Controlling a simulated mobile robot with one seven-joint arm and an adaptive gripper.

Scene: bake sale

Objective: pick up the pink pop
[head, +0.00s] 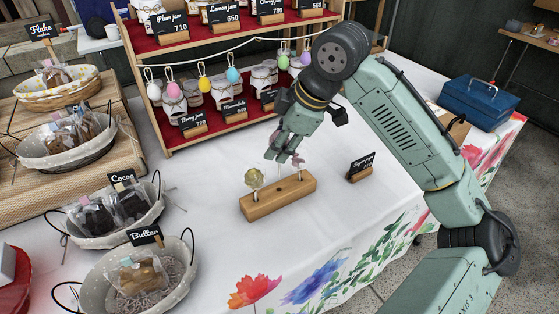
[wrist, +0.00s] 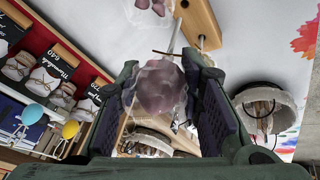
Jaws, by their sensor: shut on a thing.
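My gripper (head: 281,158) is over the wooden pop stand (head: 280,200). In the wrist view its fingers (wrist: 168,100) are closed on a wrapped pink pop (wrist: 160,88). The pop's pale stick points up the picture toward the stand (wrist: 198,18); I cannot tell whether its end is clear of the stand. In the head view the fingers mostly hide this pop. A yellow-green pop (head: 254,178) stands at the stand's left end. Another pinkish wrapped pop (head: 298,161) stands at the right end, and a similar one shows at the wrist view's top edge (wrist: 152,7).
A small black sign (head: 362,164) stands right of the stand. Behind is a red shelf (head: 200,132) of jars and hanging eggs. Baskets of wrapped treats (head: 178,292) line the left. A blue box (head: 479,101) sits at back right. White cloth around the stand is clear.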

